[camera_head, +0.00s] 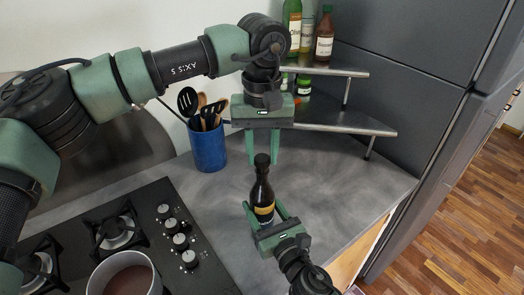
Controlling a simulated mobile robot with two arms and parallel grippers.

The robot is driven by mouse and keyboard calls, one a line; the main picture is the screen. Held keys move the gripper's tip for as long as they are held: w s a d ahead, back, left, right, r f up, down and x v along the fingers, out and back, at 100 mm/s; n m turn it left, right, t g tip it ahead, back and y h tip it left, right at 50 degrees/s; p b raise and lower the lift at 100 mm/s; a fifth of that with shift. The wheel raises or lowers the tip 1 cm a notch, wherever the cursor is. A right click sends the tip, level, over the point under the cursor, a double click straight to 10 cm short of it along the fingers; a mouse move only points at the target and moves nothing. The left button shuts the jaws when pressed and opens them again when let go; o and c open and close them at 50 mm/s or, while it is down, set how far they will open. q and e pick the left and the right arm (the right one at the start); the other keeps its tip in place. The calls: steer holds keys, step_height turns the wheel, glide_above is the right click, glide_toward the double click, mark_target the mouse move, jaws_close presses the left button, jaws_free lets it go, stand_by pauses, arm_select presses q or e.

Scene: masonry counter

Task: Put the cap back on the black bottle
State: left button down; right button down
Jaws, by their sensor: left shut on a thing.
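The black bottle (262,194) stands upright on the grey counter, with a yellowish label low on its side. A dark cap (262,159) shows at the top of its neck. My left gripper (262,160) points straight down over the bottle, its two green fingers on either side of the cap, shut on it. I cannot tell whether the cap is seated or just above the mouth. My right gripper (262,203) reaches in from the front, low down, with one finger on each side of the bottle's body. Whether its fingers touch the bottle is not clear.
A blue utensil holder (208,148) stands behind on the left. A two-tier metal shelf (340,128) with bottles fills the back corner. The black hob (150,240) with a pot (126,263) is at front left. Dark cabinets close off the right; the counter right of the bottle is clear.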

arm_select(q)
steer(key=shift+f, duration=0.55)
steer(key=m, duration=0.9)
steer(key=shift+m, duration=0.4)
steer(key=c, duration=1)
jaws_free()
steer(key=shift+c, duration=0.2)
